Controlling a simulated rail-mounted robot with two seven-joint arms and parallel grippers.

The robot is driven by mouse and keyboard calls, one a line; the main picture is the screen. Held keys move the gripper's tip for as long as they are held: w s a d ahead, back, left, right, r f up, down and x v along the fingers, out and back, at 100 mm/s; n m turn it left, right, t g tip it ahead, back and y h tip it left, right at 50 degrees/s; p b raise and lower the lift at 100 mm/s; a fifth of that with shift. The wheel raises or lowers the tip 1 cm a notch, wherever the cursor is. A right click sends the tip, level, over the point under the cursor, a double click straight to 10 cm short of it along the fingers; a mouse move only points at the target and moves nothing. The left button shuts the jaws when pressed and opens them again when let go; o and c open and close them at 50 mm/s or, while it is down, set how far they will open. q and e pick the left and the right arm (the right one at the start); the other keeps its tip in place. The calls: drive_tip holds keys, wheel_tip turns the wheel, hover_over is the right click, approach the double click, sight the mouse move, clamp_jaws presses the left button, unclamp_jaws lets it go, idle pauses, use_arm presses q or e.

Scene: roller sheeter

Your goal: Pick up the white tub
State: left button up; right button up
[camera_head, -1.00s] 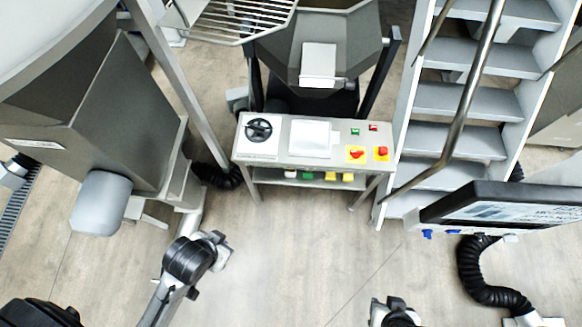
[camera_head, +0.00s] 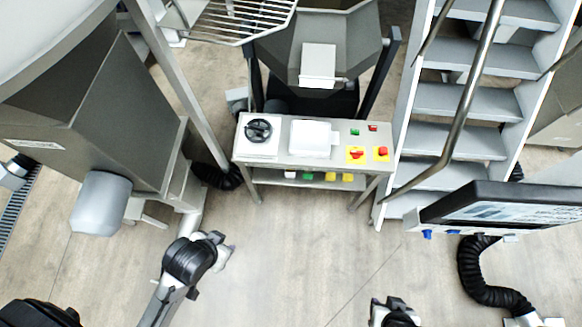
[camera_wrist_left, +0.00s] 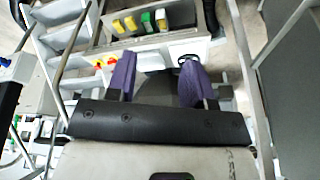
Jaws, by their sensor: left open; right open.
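The white tub (camera_head: 310,138) sits on top of the small metal table (camera_head: 340,134) in the head view, between a round black knob and the coloured buttons. My left gripper (camera_head: 228,254) is low over the floor in front of the table, apart from the tub. In the left wrist view its two purple fingers (camera_wrist_left: 159,82) are spread with nothing held between them. I cannot tell the tub for sure in that view. My right gripper (camera_head: 396,308) is at the bottom edge, partly cut off, open and well away from the tub.
The round black knob (camera_head: 258,131) is left of the tub. Red buttons on yellow plates (camera_head: 356,154) are to its right. Metal stairs with a handrail (camera_head: 458,100) stand right of the table, a screen panel (camera_head: 505,205) lower right. The floor in front is clear.

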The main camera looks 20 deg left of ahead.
use_arm(q)
drive_tip(key=o, duration=0.7)
drive_tip(key=shift+o, duration=0.8)
drive_tip(key=shift+d, duration=0.15)
